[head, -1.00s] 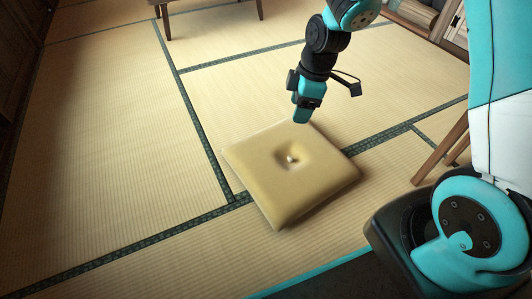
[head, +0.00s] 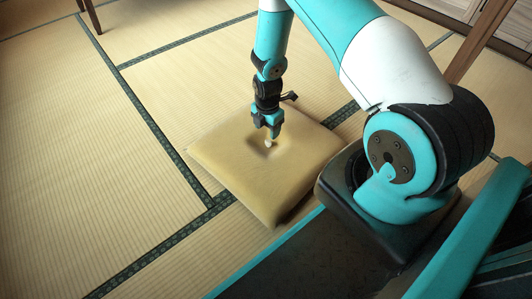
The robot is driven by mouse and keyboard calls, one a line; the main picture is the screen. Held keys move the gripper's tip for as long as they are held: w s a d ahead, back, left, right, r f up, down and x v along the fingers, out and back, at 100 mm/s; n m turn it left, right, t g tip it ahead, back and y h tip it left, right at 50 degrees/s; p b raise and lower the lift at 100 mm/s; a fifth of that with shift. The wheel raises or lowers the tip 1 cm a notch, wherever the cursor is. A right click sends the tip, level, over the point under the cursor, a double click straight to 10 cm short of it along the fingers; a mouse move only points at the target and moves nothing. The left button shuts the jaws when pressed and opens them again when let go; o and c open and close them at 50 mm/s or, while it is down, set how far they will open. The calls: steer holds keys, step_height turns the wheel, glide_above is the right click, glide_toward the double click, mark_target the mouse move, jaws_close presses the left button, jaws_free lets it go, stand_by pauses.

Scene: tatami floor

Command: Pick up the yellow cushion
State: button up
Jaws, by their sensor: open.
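The yellow cushion (head: 235,171) lies flat on the tatami floor, close to the front edge of my base. It is square and puffy, with a dimple and a small pale tuft (head: 268,143) at its middle. My gripper (head: 267,136) points straight down over that middle. Its fingers are open, with the tips at or just above the tuft. I cannot tell whether they touch it. The gripper hides part of the dimple and the cushion's far part.
Dark-bordered tatami mats (head: 140,120) cover the floor, with clear room left of the cushion. A wooden table leg (head: 92,15) stands at the top left. A wooden post (head: 480,42) and pale cabinet doors (head: 462,8) are at the upper right.

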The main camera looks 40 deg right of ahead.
mark_target(268, 141)
steer(key=f+b, duration=0.4)
steer(key=f, duration=0.1)
steer(key=f+b, duration=0.2)
steer(key=f, duration=0.1)
steer(key=shift+d, duration=0.25)
jaws_close()
